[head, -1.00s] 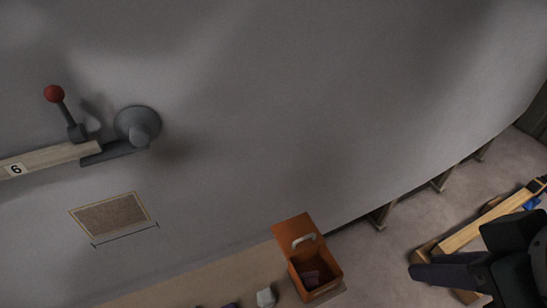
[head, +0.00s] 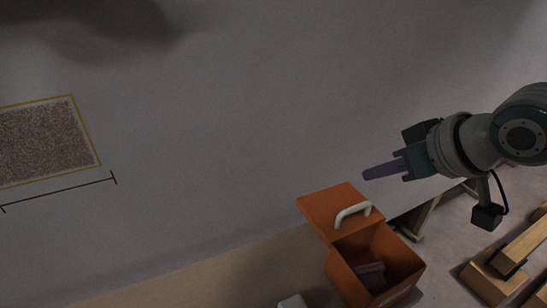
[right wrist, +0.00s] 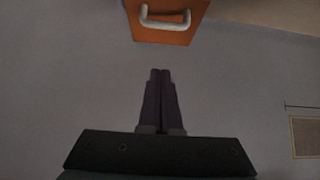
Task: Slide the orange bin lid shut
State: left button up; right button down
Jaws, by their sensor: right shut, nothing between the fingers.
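The orange bin (head: 348,277) stands at the lower right of the head view. Its orange lid (head: 322,208), with a pale curved handle (head: 352,211), sits at the far side, and the bin's opening is uncovered. Something dull purple (head: 371,275) lies inside. My right gripper (head: 366,174) is above and to the right of the lid, apart from it, shut and empty. In the right wrist view, the lid (right wrist: 182,36) and handle (right wrist: 165,20) show at the top, beyond the closed fingertips (right wrist: 160,72). My left gripper is not in view.
A yellow-bordered brown patch (head: 45,140) is on the grey surface at left. A small whitish object (head: 292,301) sits left of the bin at the bottom edge. Wooden pieces (head: 505,262) lie at the lower right.

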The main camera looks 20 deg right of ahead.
jog(key=b, duration=0.6)
send_over(340, 205)
notch_tip(340, 205, down, 8)
jog(key=shift+r, duration=0.1)
jog(key=s+p, duration=0.2)
jog(key=s, duration=0.1)
jog(key=shift+d, duration=0.1)
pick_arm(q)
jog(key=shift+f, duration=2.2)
pick_arm(e)
jog(key=shift+s+f, duration=0.2)
jog(key=shift+s, duration=0.35)
